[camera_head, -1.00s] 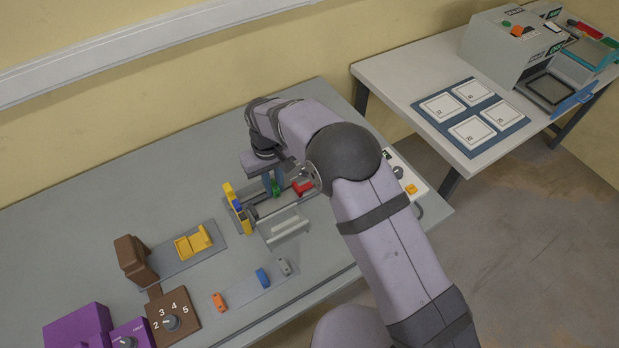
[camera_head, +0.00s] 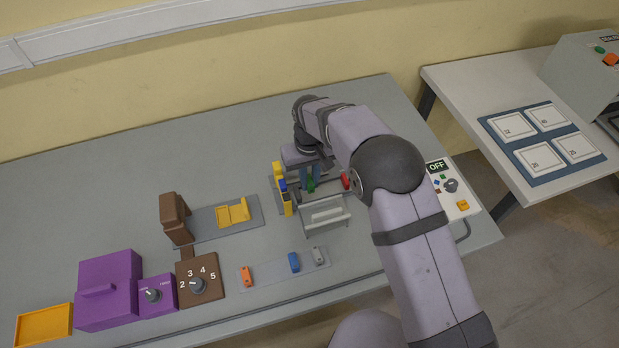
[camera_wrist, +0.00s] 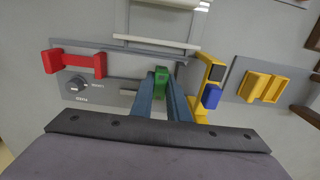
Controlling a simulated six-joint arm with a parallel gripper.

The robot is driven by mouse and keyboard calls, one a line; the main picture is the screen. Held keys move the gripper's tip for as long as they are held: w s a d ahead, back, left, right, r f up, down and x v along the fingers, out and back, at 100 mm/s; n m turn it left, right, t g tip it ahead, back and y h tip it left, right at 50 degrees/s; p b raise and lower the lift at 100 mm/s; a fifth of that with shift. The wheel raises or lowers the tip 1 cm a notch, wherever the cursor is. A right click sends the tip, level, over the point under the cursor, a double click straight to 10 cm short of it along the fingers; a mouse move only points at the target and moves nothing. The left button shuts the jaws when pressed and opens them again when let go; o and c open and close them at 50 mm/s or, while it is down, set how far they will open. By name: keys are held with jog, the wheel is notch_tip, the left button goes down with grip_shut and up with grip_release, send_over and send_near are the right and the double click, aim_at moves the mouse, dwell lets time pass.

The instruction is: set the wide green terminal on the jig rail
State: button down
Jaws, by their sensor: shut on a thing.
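The green terminal (camera_wrist: 161,77) is between my gripper's fingertips (camera_wrist: 161,92) in the wrist view. My gripper is shut on it. In the head view the terminal (camera_head: 310,184) is a small green patch below my gripper (camera_head: 310,174), partly hidden by the fingers. It is over the jig rail (camera_wrist: 125,68), between the red clamp (camera_wrist: 75,62) and the yellow end stop (camera_wrist: 208,75). A blue terminal (camera_wrist: 211,97) sits against the yellow stop, apart from the green one. I cannot tell whether the green terminal touches the rail.
A strip with orange (camera_head: 247,276), blue (camera_head: 294,262) and grey (camera_head: 318,255) pieces lies in front. A yellow holder (camera_head: 233,213), brown block (camera_head: 175,218) and purple box (camera_head: 108,288) stand left. A control panel reading OFF (camera_head: 452,190) is right of the jig.

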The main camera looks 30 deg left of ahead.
jog(key=shift+f+b, duration=0.85)
jog(key=shift+f, duration=0.7)
jog(key=shift+f, duration=0.1)
dwell(0.4)
jog(key=c, duration=1.6)
grip_release()
jog(key=shift+c, duration=0.2)
jog(key=shift+c, duration=0.4)
jog(key=shift+o, duration=1.2)
jog(key=shift+s, duration=0.1)
jog(key=shift+c, duration=0.3)
